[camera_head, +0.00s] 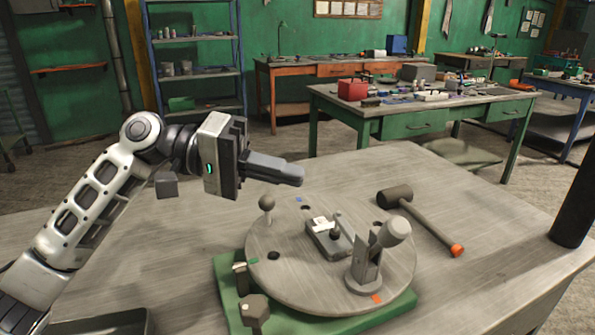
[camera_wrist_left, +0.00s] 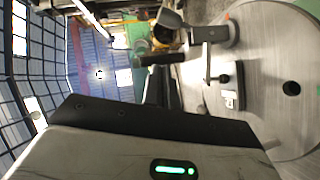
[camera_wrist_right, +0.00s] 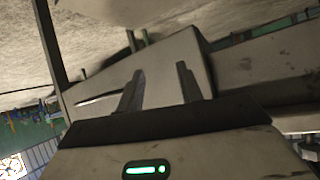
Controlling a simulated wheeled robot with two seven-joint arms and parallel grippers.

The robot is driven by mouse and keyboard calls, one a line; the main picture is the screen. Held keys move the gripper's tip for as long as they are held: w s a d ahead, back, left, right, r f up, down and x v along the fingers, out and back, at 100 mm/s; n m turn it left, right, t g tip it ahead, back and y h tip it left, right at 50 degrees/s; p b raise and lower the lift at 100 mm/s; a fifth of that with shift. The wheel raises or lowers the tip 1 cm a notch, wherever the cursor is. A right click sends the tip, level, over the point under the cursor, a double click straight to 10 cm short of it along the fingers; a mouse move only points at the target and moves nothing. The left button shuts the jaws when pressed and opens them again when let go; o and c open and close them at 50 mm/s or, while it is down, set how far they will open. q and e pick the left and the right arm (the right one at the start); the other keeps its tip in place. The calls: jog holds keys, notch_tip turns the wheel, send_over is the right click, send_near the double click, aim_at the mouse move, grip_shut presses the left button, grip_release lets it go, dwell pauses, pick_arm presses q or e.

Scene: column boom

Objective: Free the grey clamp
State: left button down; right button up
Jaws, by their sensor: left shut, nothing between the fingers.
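A grey clamp (camera_head: 363,268) with a thick rounded handle (camera_head: 394,232) stands on the near right part of a round grey turntable (camera_head: 290,285). Its handle leans up and right. A small grey block (camera_head: 327,238) with a white patch and a dark knob lies beside it; I cannot tell whether the clamp presses on it. In the left wrist view the clamp (camera_wrist_left: 208,35) is at the top. My left gripper (camera_head: 300,176) is shut and empty, above the turntable's far left side, apart from the clamp. My right gripper (camera_wrist_right: 160,82) shows only in its wrist view, open and empty.
The turntable sits on a green base (camera_head: 228,302). A ball-topped peg (camera_head: 266,204) stands on its far left; a dark knob (camera_head: 255,310) stands at the near left corner. A mallet (camera_head: 425,220) lies behind right. A dark column (camera_head: 577,200) rises at the right edge.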

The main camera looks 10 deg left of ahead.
pick_arm(q)
jog(key=s+d+f+p, duration=0.2)
jog(key=d, duration=0.8)
jog(key=shift+d+f, duration=0.15)
jog(key=shift+f, duration=0.2)
pick_arm(e)
jog(key=shift+s+d, duration=0.2)
jog(key=shift+d, duration=0.1)
pick_arm(q)
jog(key=shift+s, duration=0.1)
pick_arm(e)
jog(key=shift+r+n, duration=0.2)
jog(key=shift+n, duration=0.1)
